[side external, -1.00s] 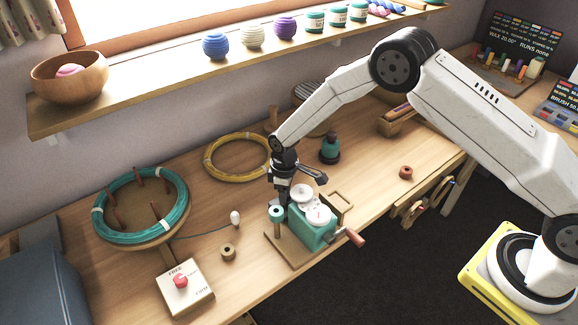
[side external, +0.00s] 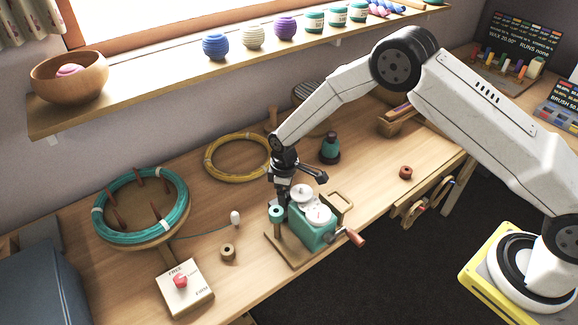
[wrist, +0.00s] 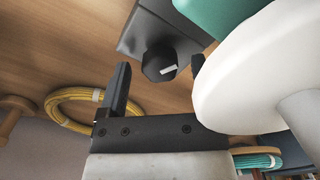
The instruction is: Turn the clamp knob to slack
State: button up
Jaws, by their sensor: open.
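A black round knob (wrist: 160,65) with a white pointer mark sits on a dark plate (wrist: 138,28) beside the teal machine body in the wrist view. It appears to be the clamp knob; I can read no label by it. My gripper (wrist: 159,66) is open, with one dark finger on each side of the knob and visible gaps. I cannot tell how deep the fingers reach. In the side view my gripper (side external: 282,202) points down at the left back of the teal machine (side external: 318,232), and the knob is hidden there.
A white disc (wrist: 250,80) is close to the right finger. A crank handle (side external: 355,238) sticks out at the machine's right. A box with a red button (side external: 180,281), a wooden spool (side external: 228,252), a teal coil (side external: 105,232) and a yellow coil (side external: 225,177) lie around.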

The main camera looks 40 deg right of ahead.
jog(key=shift+r, duration=3.85)
jog(key=m, duration=0.5)
jog(key=shift+w, duration=0.1)
jog(key=m, duration=0.5)
jog(key=shift+m, duration=0.4)
jog(key=shift+f, duration=0.1)
jog(key=shift+w+f, duration=0.1)
jog(key=shift+f, duration=3.75)
grip_shut()
